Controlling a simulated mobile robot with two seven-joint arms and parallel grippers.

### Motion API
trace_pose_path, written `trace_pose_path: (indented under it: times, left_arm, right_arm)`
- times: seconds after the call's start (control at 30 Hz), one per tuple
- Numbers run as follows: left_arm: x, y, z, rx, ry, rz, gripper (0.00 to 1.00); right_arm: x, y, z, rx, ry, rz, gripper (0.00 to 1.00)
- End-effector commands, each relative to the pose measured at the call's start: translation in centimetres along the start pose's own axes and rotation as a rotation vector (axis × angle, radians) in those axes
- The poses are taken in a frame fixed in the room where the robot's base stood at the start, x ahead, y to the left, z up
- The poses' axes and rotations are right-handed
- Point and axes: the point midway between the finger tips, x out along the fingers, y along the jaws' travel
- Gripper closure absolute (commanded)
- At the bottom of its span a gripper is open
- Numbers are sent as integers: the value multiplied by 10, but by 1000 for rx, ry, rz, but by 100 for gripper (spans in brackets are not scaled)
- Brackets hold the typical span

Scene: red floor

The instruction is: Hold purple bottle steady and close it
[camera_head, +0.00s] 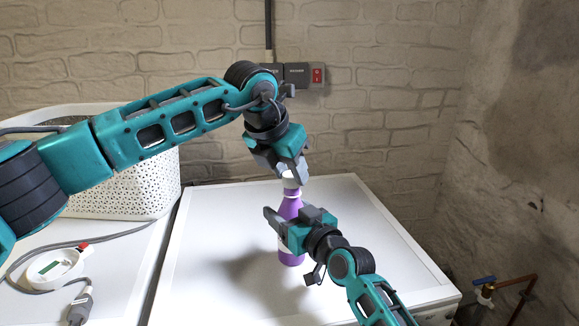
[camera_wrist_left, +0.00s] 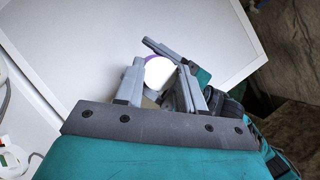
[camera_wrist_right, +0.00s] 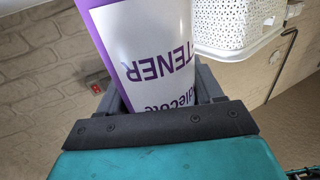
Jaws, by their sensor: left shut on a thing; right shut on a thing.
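The purple bottle (camera_head: 290,250) stands upright on the white worktop (camera_head: 210,240). Its white and purple label (camera_wrist_right: 150,55) fills the middle of the right wrist view. My right gripper (camera_head: 283,222) is shut around the bottle's body and hides part of it. My left gripper (camera_head: 291,178) points down from above and is shut on the white cap (camera_wrist_left: 159,72) at the bottle's top. In the left wrist view the cap sits between the fingers, with a purple edge of the bottle behind it. Whether the cap is fully seated cannot be seen.
A white perforated basket (camera_head: 150,180) stands at the left. A white round device (camera_head: 55,268) with a cable lies in front of it. A brick wall with a red switch (camera_head: 317,75) is behind. A copper pipe with a blue valve (camera_head: 484,281) is at the lower right. The worktop around the bottle is clear.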

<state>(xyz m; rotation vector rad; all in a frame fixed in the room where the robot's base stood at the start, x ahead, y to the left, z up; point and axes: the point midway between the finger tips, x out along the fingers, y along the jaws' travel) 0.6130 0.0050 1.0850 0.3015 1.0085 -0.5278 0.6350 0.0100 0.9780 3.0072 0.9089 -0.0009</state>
Motion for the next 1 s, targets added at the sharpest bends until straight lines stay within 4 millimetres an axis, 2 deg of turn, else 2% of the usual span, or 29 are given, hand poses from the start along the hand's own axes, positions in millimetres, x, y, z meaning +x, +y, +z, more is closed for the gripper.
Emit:
trace_pose_path:
  times: [0.9, 0.93, 1.0]
  left_arm:
    - [10, 0, -6, -1, 1, 0, 89]
    - [10, 0, -6, -1, 0, 0, 89]
    - [10, 0, -6, 4, 1, -3, 89]
  right_arm:
    - [0, 0, 1, 0, -2, 0, 89]
    - [0, 0, 1, 0, -2, 0, 100]
    - [0, 0, 1, 0, -2, 0, 100]
